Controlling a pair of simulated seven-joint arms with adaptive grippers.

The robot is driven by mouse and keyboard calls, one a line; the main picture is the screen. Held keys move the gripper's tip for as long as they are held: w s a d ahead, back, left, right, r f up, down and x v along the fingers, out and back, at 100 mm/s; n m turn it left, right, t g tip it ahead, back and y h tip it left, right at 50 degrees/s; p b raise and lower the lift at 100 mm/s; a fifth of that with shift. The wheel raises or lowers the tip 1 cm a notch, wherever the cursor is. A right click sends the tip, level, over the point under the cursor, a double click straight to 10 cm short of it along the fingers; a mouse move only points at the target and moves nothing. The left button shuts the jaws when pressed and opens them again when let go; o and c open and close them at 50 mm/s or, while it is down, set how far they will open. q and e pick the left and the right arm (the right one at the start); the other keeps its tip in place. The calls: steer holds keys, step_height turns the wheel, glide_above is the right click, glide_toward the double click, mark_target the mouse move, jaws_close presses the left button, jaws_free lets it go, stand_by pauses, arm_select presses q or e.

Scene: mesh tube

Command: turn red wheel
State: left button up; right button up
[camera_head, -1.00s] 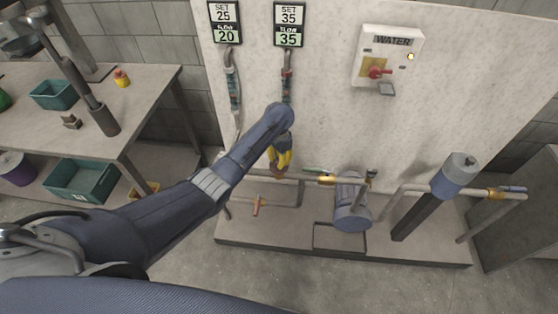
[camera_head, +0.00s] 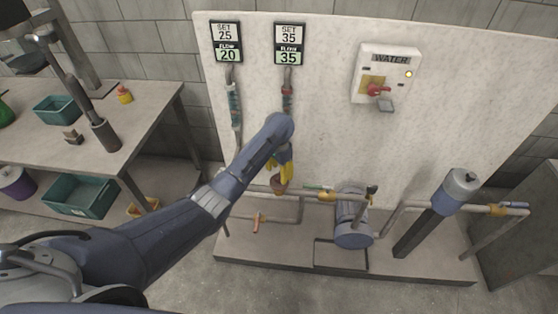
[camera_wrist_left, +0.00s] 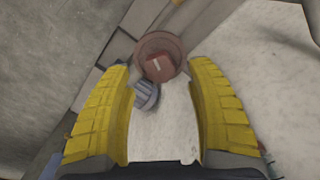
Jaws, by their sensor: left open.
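The red wheel (camera_wrist_left: 163,53) shows in the left wrist view as a dull red-brown disc with a brighter red hub bearing a pale mark. In the head view it is a small brownish round shape (camera_head: 279,187) on the left pipework, just below my left gripper (camera_head: 282,170). My left gripper is open, with its two yellow fingers (camera_wrist_left: 161,72) spread on either side of the wheel's line in the wrist view. The wheel shows beyond the fingertips, and I see no contact. My right gripper is not in view.
A blue-grey pump (camera_head: 352,222) stands right of the wheel on the low plinth (camera_head: 280,250). A small red-handled valve (camera_head: 257,222) is at lower left. The wall panel (camera_head: 330,130) behind carries two displays and a WATER switch box (camera_head: 388,72). A workbench (camera_head: 130,115) is at left.

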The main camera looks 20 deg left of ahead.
mark_target(279, 177)
arm_select(q)
step_height(279, 177, up, 9)
stand_by(0.5)
stand_by(0.3)
